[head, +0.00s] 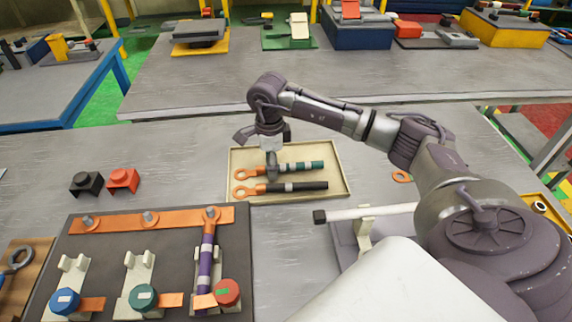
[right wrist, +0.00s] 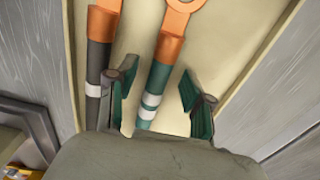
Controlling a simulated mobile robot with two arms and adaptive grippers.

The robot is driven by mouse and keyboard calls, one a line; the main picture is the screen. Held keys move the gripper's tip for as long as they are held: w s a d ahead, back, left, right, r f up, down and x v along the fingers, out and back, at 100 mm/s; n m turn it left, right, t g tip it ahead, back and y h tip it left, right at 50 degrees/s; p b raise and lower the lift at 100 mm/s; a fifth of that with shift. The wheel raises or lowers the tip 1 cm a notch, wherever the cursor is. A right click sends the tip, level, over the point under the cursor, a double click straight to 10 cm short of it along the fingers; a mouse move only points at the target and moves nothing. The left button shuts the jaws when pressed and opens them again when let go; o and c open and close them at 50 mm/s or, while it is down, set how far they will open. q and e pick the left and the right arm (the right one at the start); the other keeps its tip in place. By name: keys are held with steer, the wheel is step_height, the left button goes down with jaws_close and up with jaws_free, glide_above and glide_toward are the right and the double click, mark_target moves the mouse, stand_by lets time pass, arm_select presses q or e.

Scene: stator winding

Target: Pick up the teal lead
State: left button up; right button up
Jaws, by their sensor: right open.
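The teal lead (head: 305,166) lies in a shallow cream tray (head: 300,151) on the table. In the right wrist view the teal lead (right wrist: 158,85) runs between the two open fingers of my right gripper (right wrist: 160,95), nearer the left finger. In the head view my right gripper (head: 272,168) points down over the lead and hides part of it. I cannot tell whether a finger touches it. My left gripper is not in view.
A black lead (head: 310,186) lies beside the teal one in the tray; it also shows in the right wrist view (right wrist: 98,60). A dark board (head: 110,255) with a purple lead (head: 206,260) stands front left. Black (head: 87,183) and red (head: 122,180) blocks sit behind it.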

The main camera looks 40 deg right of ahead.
steer(key=shift+f, duration=0.2)
jaws_close()
steer(key=shift+r, duration=0.1)
steer(key=shift+r, duration=0.45)
step_height(320, 180, up, 3)
steer(key=shift+w+f+b, duration=0.1)
steer(key=shift+f+b, duration=0.1)
steer(key=shift+b, duration=0.35)
steer(key=s+d+r+b, duration=0.1)
steer(key=s+r+b, duration=0.1)
steer(key=s+r, duration=0.5)
steer(key=s, duration=0.5)
steer(key=shift+d+r, duration=0.25)
steer(key=shift+d, duration=0.05)
